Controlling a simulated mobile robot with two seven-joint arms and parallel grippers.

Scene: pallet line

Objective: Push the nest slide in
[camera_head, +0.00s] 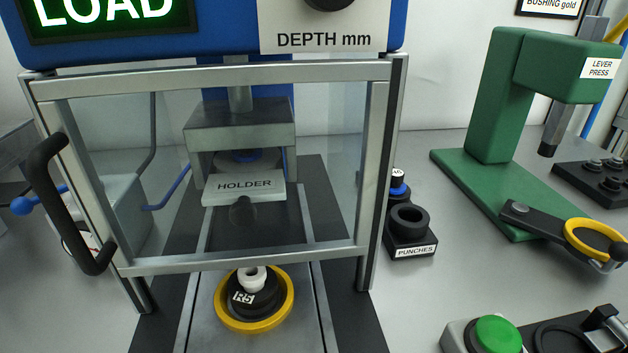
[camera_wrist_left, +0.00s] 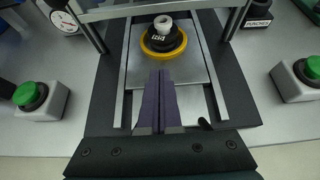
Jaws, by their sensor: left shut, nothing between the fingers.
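The nest slide (camera_head: 205,322) is a grey metal plate on a track below the guard frame. It carries a yellow ring around a black nest (camera_head: 262,301) marked R5, with a white ring-shaped part (camera_head: 252,278) on top. The slide also shows in the left wrist view (camera_wrist_left: 196,72), with the yellow ring (camera_wrist_left: 148,46) near its far end. My left gripper (camera_wrist_left: 159,72) is shut and empty, its dark fingers over the slide and pointing at the nest's near side. I cannot tell whether the tips touch anything. Neither gripper shows in the head view.
The clear guard (camera_head: 240,262) with a black handle (camera_head: 62,200) stands in front of the press and HOLDER block (camera_head: 244,187). Green buttons flank the track in the wrist view, left (camera_wrist_left: 28,95) and right (camera_wrist_left: 311,68). A punches stand (camera_head: 410,232) and green lever press (camera_head: 500,95) are at right.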

